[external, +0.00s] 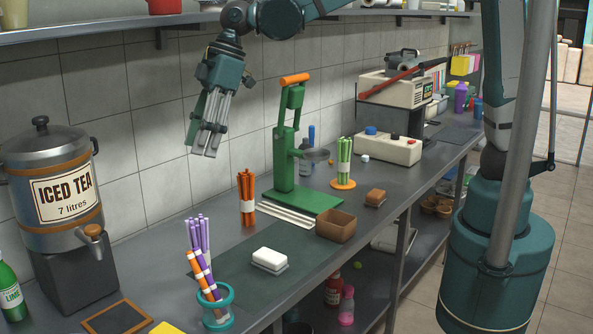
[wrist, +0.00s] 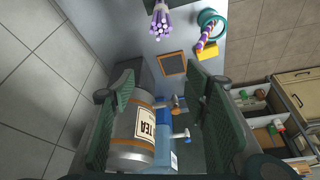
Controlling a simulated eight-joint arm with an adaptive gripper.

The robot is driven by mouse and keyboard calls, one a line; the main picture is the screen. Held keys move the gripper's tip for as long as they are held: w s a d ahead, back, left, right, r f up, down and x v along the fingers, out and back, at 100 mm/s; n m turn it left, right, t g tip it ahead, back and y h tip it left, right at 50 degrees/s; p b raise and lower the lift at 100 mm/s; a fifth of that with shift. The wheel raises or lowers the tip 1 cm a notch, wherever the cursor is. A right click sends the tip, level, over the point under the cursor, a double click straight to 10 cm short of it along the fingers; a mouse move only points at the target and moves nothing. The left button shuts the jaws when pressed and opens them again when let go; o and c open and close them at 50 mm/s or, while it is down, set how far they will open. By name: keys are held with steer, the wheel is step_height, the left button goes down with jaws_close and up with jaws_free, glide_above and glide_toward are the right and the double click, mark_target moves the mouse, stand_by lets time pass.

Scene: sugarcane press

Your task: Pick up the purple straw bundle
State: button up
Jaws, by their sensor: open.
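The purple straw bundle (external: 197,236) stands upright on the counter in the external view, left of the orange bundle. Its lower part is partly hidden by the striped straws in front. In the wrist view the purple straw bundle (wrist: 162,20) shows at the top edge, straw ends towards me. My gripper (external: 204,150) hangs in the air above and behind the counter's middle, fingers pointing down, apart from the bundle. In the wrist view its green finger pads (wrist: 160,90) are spread wide with nothing held between them.
A teal ring holder (external: 216,306) with striped straws stands close in front of the bundle. The iced tea dispenser (external: 50,190) is to the left. The orange straw bundle (external: 246,198) and green press (external: 290,150) are to the right. A white block (external: 269,258) lies on the counter.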

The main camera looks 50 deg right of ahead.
mark_target(207, 225)
step_height(207, 225, down, 23)
steer(key=shift+f, duration=0.1)
stand_by(0.3)
steer(key=shift+x, duration=1.2)
steer(key=shift+f, duration=0.1)
steer(key=shift+b+x, duration=0.4)
steer(key=shift+x, duration=2.15)
steer(key=c, duration=1)
